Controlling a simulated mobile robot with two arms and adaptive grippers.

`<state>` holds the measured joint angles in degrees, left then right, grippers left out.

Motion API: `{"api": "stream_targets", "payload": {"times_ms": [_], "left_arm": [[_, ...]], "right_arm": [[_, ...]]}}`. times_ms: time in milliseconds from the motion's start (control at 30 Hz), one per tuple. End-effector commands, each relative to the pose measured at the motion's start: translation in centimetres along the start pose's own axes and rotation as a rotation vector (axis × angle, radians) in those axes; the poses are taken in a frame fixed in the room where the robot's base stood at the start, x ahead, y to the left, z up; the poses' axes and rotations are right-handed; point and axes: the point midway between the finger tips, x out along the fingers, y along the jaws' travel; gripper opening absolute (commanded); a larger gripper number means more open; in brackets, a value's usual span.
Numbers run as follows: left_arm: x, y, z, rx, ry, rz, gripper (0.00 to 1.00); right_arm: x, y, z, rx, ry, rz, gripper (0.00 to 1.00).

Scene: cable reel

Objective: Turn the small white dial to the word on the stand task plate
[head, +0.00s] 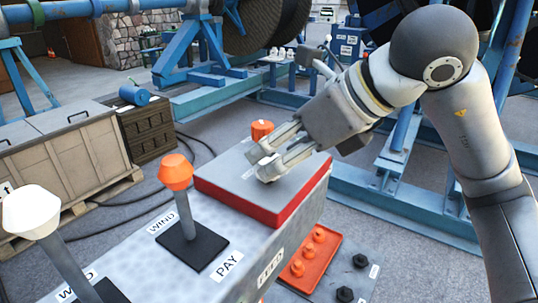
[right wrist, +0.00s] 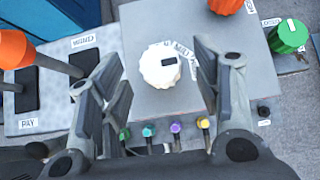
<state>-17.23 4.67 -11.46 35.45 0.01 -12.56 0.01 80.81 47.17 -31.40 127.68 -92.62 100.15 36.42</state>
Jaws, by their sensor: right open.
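The small white dial (right wrist: 160,66) is a scalloped knob with a dark mark, on a grey panel (right wrist: 152,20) in the right wrist view. A white label (right wrist: 184,50) sits beside the dial, its lettering partly covered and not fully readable. My right gripper (head: 274,155) is over the grey, red-edged box top (head: 222,187) in the head view. In the right wrist view its fingers (right wrist: 163,75) are spread, one on each side of the dial, with gaps to it. The dial is not clearly seen in the head view. My left gripper is not in view.
An orange-topped lever (head: 176,172) and a white-topped lever (head: 32,212) rise from the console at left. An orange knob (head: 261,131) and a green knob (right wrist: 289,36) are near the dial. A row of small coloured knobs (right wrist: 176,127) lies below it. Wooden crates (head: 70,160) stand at left.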

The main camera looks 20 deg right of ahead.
Motion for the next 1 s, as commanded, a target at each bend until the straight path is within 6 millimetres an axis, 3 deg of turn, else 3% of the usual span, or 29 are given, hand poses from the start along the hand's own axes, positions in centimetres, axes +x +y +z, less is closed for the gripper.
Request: {"api": "stream_targets", "payload": {"times_ms": [200, 400, 1000], "left_arm": [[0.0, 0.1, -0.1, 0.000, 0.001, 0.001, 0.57], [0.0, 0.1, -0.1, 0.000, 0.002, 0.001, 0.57], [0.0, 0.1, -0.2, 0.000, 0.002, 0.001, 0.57]], "right_arm": [[-4.9, -0.1, 0.1, -0.001, -0.005, -0.003, 0.59], [-7.7, 0.0, 0.1, 0.001, -0.003, -0.002, 0.59], [-8.5, 0.0, 0.0, 0.000, -0.001, 0.000, 0.59]]}}
